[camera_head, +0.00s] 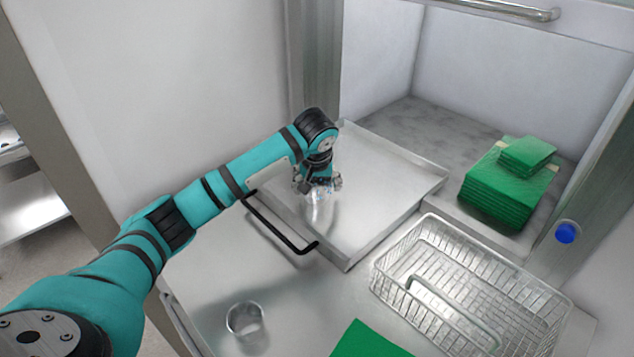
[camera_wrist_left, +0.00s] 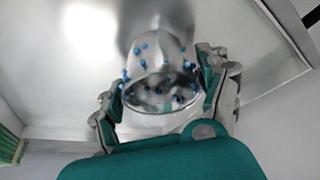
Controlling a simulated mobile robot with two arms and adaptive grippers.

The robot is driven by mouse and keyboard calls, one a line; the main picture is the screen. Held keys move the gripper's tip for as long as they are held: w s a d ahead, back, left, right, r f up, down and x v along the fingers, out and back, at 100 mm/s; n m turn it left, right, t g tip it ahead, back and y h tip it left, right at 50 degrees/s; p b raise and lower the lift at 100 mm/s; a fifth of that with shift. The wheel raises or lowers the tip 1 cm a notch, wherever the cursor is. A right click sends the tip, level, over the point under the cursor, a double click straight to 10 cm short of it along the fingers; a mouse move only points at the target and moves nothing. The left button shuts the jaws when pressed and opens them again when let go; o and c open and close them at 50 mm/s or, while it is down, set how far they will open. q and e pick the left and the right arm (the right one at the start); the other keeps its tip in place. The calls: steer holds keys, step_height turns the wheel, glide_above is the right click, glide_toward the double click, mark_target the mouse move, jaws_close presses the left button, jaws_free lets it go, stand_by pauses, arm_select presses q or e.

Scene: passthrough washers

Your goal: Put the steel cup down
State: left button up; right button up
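My left gripper (camera_head: 318,184) reaches over the steel tray from the left and points down. It is shut on a steel cup (camera_head: 320,208), with one finger on each side of it. In the left wrist view the cup (camera_wrist_left: 160,65) sits between the fingers of the left gripper (camera_wrist_left: 165,95), its open rim facing the camera and small blue spots on its wall. I cannot tell whether the cup's base touches the tray. A second steel cup (camera_head: 245,320) stands on the steel counter at the front left. My right gripper is not in view.
The steel tray (camera_head: 385,190) has a raised rim and a black handle (camera_head: 285,230). A wire basket (camera_head: 470,290) stands to its right. Stacked green cloths (camera_head: 510,180) lie in the back compartment. A green piece (camera_head: 368,342) lies at the front. The tray's right part is clear.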

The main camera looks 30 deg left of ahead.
arm_select(q)
steer(key=shift+o, duration=1.1)
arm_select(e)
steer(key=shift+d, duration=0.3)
arm_select(q)
steer(key=shift+r, duration=0.2)
steer(key=shift+s+r+b, duration=0.1)
steer(key=shift+r+b, duration=0.15)
steer(key=shift+b, duration=0.05)
steer(key=b+v, duration=0.3)
steer(key=v, duration=0.8)
steer(key=shift+r, duration=0.25)
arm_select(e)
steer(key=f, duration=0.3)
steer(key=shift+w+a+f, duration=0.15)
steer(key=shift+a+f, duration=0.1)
